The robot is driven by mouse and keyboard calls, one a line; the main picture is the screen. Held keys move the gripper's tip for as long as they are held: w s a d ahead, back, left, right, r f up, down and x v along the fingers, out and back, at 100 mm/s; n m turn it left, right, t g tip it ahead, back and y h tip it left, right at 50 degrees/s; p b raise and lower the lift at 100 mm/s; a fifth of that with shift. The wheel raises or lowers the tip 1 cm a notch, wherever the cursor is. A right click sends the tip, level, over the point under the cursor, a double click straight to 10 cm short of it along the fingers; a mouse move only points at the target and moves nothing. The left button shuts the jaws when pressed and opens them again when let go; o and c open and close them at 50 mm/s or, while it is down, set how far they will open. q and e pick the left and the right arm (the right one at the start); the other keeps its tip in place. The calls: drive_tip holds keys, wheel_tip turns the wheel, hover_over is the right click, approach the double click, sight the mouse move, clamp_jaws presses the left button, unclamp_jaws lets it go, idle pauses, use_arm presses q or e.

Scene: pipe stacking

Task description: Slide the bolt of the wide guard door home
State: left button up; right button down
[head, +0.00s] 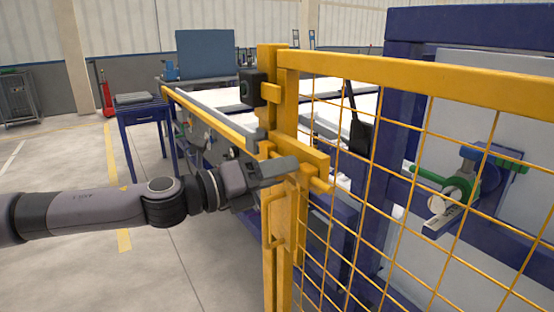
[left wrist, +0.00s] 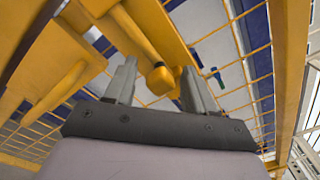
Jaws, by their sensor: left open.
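The wide guard door, a yellow frame with wire mesh, fills the right of the head view; its top rail (head: 420,77) runs off to the right. Its latch-side edge stands close beside the yellow post (head: 268,60). The yellow bolt assembly (head: 312,155) is at mid-height there, partly hidden by my left gripper (head: 283,170). In the left wrist view a yellow bar ends in a rounded knob (left wrist: 160,78), which appears between the open fingers of my left gripper (left wrist: 158,85). I cannot tell whether they touch it. My right gripper is out of view.
A yellow pull handle (head: 268,222) sits below the bolt, and a black box (head: 251,87) is above it. Behind the mesh are blue machinery and a green pipe (head: 430,176). A blue table (head: 142,112) stands back left. Floor at the left is clear.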

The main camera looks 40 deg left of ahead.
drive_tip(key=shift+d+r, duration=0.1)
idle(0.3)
use_arm(q)
clamp_jaws()
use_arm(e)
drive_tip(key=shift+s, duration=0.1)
